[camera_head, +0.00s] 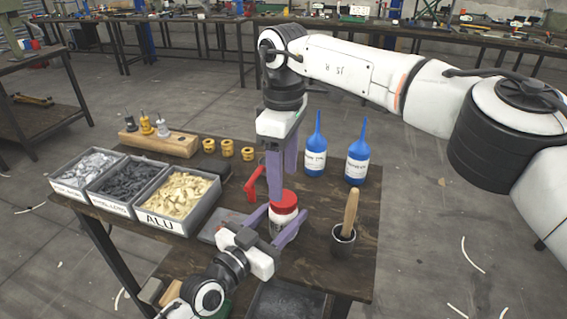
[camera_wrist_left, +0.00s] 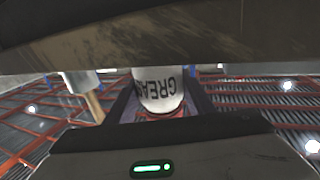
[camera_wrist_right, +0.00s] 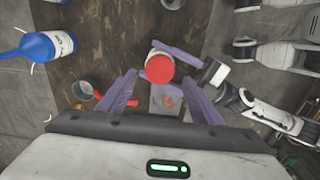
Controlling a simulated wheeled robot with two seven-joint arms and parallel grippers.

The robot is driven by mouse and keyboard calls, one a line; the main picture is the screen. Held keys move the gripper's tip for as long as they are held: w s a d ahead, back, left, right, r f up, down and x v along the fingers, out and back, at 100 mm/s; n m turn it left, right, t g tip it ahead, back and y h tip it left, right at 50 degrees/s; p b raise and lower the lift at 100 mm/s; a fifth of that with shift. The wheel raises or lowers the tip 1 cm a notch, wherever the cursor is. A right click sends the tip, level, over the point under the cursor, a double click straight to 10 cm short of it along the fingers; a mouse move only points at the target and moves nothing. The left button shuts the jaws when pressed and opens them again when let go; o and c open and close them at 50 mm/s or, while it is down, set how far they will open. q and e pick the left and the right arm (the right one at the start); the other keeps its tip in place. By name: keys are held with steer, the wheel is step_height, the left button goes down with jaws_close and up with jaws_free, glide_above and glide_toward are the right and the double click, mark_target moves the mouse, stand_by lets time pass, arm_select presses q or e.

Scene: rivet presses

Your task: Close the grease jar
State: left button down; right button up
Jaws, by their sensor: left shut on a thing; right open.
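The white grease jar (camera_head: 279,225) stands upright on the dark table, with its red lid (camera_head: 285,201) on top. I cannot tell whether the lid is screwed tight. My left gripper (camera_head: 277,226) is shut on the jar body from the front left. In the left wrist view the jar (camera_wrist_left: 160,88) shows its GREASE label inverted between the fingers. My right gripper (camera_head: 282,182) is open and points down just above the lid. In the right wrist view the red lid (camera_wrist_right: 159,69) lies beyond the spread fingers, with nothing held between them.
A dark cup with a wooden-handled brush (camera_head: 350,214) stands right of the jar. Two blue bottles (camera_head: 316,150) stand behind. A red tool (camera_head: 253,185) lies close behind left. Bins of rivets (camera_head: 160,222), yellow rings (camera_head: 227,148) and a wooden block (camera_head: 165,144) are at left.

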steer(key=n, duration=0.6)
steer(key=shift+r+n, duration=0.3)
steer(key=n, duration=0.4)
steer(key=shift+r, duration=0.15)
steer(key=n, duration=0.4)
steer(key=shift+r+n, duration=0.15)
steer(key=shift+n, duration=0.15)
steer(key=n, duration=0.4)
steer(key=shift+a+r, duration=0.1)
steer(key=shift+r, duration=0.1)
steer(key=n, duration=0.7)
steer(key=shift+r, duration=0.2)
steer(key=n, duration=0.4)
steer(key=shift+r, duration=0.15)
steer(key=n, duration=0.6)
steer(key=shift+r, duration=0.25)
steer(key=n, duration=0.4)
steer(key=shift+r+n, duration=0.1)
steer(key=shift+n, duration=0.2)
